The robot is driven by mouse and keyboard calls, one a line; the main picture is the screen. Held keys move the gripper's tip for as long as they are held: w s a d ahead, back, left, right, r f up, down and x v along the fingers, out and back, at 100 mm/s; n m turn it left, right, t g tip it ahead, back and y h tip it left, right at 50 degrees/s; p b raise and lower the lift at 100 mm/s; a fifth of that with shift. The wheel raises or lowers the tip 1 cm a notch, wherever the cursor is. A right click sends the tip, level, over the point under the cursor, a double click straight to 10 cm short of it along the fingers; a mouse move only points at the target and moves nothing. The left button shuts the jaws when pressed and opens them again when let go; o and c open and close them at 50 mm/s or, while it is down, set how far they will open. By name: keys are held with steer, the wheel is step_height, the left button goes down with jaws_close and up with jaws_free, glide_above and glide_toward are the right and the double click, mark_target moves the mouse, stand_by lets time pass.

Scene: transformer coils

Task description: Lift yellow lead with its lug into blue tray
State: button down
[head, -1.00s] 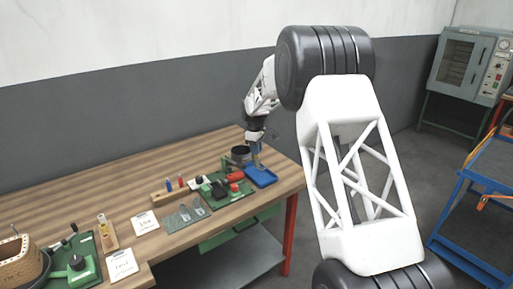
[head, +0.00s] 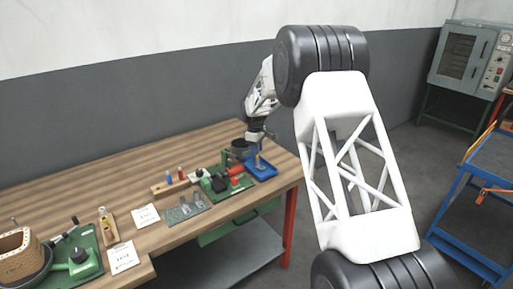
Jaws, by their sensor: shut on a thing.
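The blue tray (head: 264,174) lies on the bench near its right end. My gripper (head: 257,148) is above the tray's back part, pointing down. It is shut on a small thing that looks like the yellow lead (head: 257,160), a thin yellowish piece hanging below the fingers. At this size I cannot make out the lug, or whether the lead touches the tray floor.
A green board (head: 234,190) with red and black parts lies left of the tray. Left are a grey plate (head: 186,208), white cards (head: 146,216) and a wound coil (head: 20,255). A blue cart (head: 480,205) stands right.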

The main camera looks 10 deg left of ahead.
steer(key=shift+f, duration=0.15)
steer(key=c, duration=0.6)
jaws_free()
steer(key=shift+o, duration=0.2)
steer(key=shift+r, duration=4.55)
